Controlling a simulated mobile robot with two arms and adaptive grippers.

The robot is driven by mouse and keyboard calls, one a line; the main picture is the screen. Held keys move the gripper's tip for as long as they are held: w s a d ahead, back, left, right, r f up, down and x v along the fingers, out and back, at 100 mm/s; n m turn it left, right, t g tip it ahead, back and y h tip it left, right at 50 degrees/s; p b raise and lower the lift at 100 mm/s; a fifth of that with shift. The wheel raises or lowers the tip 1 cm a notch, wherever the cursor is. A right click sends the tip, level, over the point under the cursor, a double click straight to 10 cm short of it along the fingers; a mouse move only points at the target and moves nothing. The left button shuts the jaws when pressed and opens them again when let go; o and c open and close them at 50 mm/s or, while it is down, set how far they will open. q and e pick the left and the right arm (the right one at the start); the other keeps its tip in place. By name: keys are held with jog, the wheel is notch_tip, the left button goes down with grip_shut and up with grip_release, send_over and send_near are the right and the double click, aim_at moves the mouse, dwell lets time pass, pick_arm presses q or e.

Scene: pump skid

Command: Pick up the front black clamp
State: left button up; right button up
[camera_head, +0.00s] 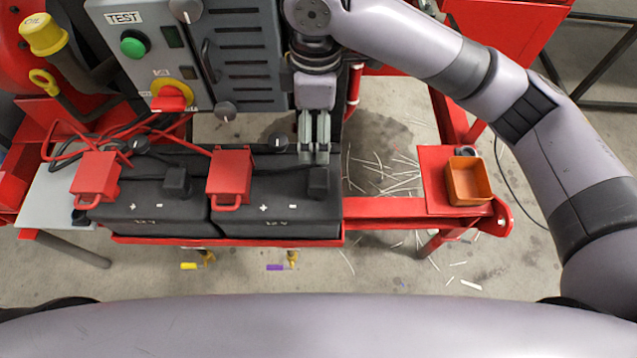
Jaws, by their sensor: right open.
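Two black batteries marked 12 V sit side by side on the red skid frame: the left battery (150,213) and the right battery (275,213). A small black block, seemingly a black clamp (318,182), is on the right battery's top near its right end. A similar black block (177,184) is on the left battery. I cannot tell for sure which is the front black clamp. My right gripper (314,158) points down just behind and above the right block, fingers open with a narrow gap, nothing seen between them. Whether it touches the block is unclear. My left gripper is out of view.
Red handled covers (95,178) and (229,177) sit on the batteries, with red cables behind. A grey control box (238,55) stands close behind my right gripper. An orange bin (468,181) is on a red shelf at right. Tagged yellow fittings hang below the batteries.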

aim_at(319, 171)
jog(key=f, duration=1.1)
jog(key=shift+w+d+f+p, duration=0.1)
jog(key=shift+d+f+p, duration=0.1)
jog(key=shift+f+p, duration=0.15)
jog(key=shift+d+f+p, duration=0.15)
jog(key=shift+f+p, duration=0.15)
jog(key=shift+f, duration=2.35)
jog(key=shift+c, duration=0.4)
jog(key=c, duration=1.3)
jog(key=shift+c, duration=0.5)
jog(key=shift+r, duration=0.15)
notch_tip(319, 171, up, 20)
